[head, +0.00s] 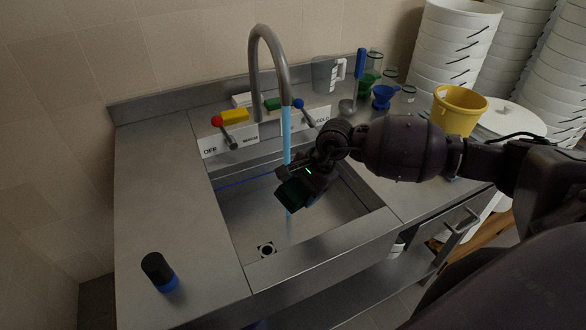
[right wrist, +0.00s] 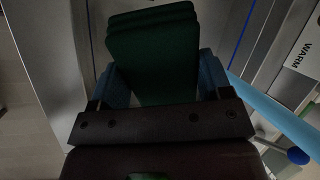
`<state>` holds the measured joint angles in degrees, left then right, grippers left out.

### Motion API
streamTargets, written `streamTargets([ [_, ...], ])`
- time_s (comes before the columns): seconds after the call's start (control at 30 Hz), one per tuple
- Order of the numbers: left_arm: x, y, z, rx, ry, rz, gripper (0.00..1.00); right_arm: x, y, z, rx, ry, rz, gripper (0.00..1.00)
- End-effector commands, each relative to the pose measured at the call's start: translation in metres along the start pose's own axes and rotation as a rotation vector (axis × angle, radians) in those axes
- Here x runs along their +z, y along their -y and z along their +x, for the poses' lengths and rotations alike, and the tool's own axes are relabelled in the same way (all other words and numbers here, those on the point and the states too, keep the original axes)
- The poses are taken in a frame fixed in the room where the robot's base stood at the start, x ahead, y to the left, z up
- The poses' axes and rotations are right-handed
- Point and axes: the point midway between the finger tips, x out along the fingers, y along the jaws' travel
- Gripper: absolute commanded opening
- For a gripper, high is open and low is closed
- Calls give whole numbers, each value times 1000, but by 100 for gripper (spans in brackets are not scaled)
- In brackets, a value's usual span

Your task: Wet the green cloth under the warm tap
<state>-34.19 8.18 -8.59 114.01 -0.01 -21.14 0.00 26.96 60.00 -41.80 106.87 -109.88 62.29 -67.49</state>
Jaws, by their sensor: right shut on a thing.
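The tap (head: 270,48) arches over the steel sink, and a light blue stream (head: 287,135) runs from its spout. My right gripper (head: 305,188) is over the basin, shut on the folded green cloth (head: 291,195). The cloth also shows between the blue fingers in the right wrist view (right wrist: 152,55). There the stream (right wrist: 275,115) passes on the right, close to a finger. I cannot tell whether it touches the cloth. A red-knobbed lever (head: 217,121) stands by an OFF label, and a blue-knobbed lever (head: 299,104) by a COLD label. A WARM label (right wrist: 304,52) shows in the wrist view. My left gripper is not seen.
A clear jug (head: 324,72), small cups and a yellow bucket (head: 459,110) stand at the right.

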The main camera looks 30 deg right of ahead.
Motion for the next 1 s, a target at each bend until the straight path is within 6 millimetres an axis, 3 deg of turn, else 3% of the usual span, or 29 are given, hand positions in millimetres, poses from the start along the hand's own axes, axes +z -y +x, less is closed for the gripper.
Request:
streamTargets([
  [0.7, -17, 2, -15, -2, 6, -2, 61, 35, -25, -38, 1, 0, 0, 53],
  [1.0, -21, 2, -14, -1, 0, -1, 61, 38, -27, -40, 0, 0, 0, 53],
])
